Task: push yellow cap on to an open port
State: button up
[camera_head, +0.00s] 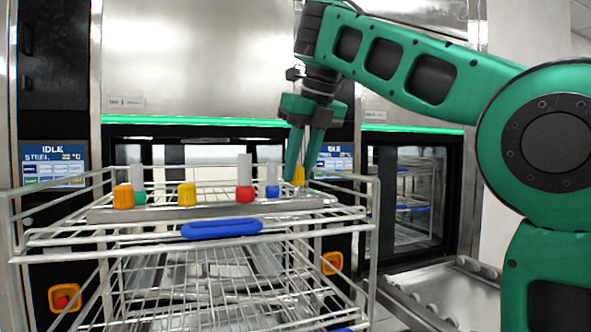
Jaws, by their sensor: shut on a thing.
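My gripper (302,176) is at the right end of the rack's top, pointing down. Its green fingers are shut on a yellow cap (299,175), partly hidden by the near finger. The cap is at or just above the grey manifold bar (150,214); I cannot tell whether it touches a port. A second yellow cap (187,194) sits upright on the bar, left of centre. An orange cap (123,197) is at the left end. A red-based white cylinder (245,178) and a blue-based one (272,180) stand between the caps. Open ports are too small to make out.
The wire rack (50,237) carries the bar and a blue handle (222,229) at its front. Washers with IDLE screens (53,164) stand behind. A green-based cylinder (137,178) stands near the orange cap. A metal roller track (440,292) lies at the right.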

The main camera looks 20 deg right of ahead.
jog(key=shift+f, duration=0.75)
jog(key=shift+w+f, duration=0.1)
jog(key=shift+f, duration=0.5)
jog(key=o, duration=1.1)
